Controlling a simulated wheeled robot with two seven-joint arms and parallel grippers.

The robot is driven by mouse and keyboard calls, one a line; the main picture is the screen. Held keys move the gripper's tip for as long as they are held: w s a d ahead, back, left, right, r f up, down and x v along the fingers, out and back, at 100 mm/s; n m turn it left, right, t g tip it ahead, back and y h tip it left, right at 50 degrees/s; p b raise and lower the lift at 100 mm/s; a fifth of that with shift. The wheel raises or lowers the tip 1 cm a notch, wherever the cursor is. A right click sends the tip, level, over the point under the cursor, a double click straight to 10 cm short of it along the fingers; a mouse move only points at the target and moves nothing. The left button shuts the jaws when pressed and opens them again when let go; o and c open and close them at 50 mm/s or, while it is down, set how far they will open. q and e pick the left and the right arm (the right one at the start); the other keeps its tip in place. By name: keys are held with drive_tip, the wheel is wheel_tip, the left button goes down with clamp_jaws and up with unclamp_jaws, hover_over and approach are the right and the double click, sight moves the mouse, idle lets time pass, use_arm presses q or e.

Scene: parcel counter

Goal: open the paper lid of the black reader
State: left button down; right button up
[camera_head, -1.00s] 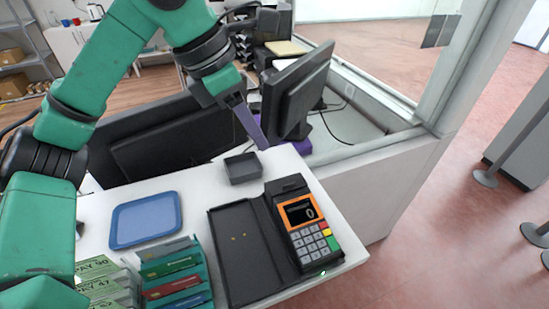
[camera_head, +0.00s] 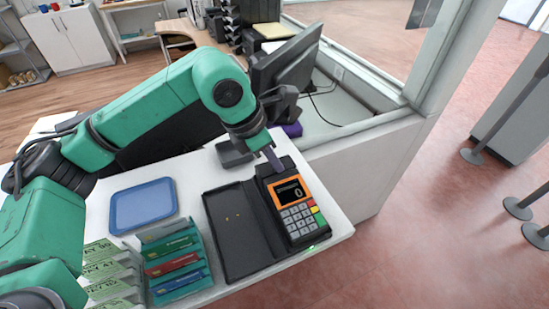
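The black reader (camera_head: 303,225) stands on the counter's right part, with an orange-framed screen showing 0 and a keypad facing me. Its paper lid (camera_head: 262,169) is the dark part at the far end, above the screen; it looks closed and is partly hidden by my gripper. My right gripper is not in view.
A flat black tray (camera_head: 236,232) adjoins the reader's left side. A dark grey box (camera_head: 229,153) sits behind, close to my gripper. A blue tray (camera_head: 143,205), a card rack (camera_head: 172,262) and a monitor (camera_head: 290,60) are nearby. The counter edge lies just right of the reader.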

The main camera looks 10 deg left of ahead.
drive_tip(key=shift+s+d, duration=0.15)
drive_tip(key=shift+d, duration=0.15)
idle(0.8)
use_arm(q)
drive_tip(key=shift+w+r, duration=0.1)
idle(0.5)
drive_tip(key=shift+w+a+r+n+g+h, duration=0.15)
drive_tip(key=shift+w+a+r+g+h, duration=0.15)
drive_tip(key=shift+g+h, duration=0.2)
drive_tip(key=shift+w+a+r+n+g+h, duration=0.15)
drive_tip(key=shift+w+g+h, duration=0.25)
drive_tip(key=shift+g, duration=0.2)
drive_tip(key=shift+w+a+r+n+g+h+p, duration=0.1)
drive_tip(key=shift+w+a+n+g+h+p, duration=0.1)
drive_tip(key=shift+w+a+g+h+p, duration=0.35)
drive_tip(key=shift+w+a+r+n+g+h+p, duration=0.1)
drive_tip(key=shift+w+a+n+g+h+p, duration=0.25)
drive_tip(key=shift+g+h, duration=0.45)
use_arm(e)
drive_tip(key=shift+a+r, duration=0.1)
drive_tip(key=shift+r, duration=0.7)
use_arm(q)
drive_tip(key=shift+d, duration=0.15)
drive_tip(key=c, duration=1)
unclamp_jaws()
drive_tip(key=shift+c, duration=0.2)
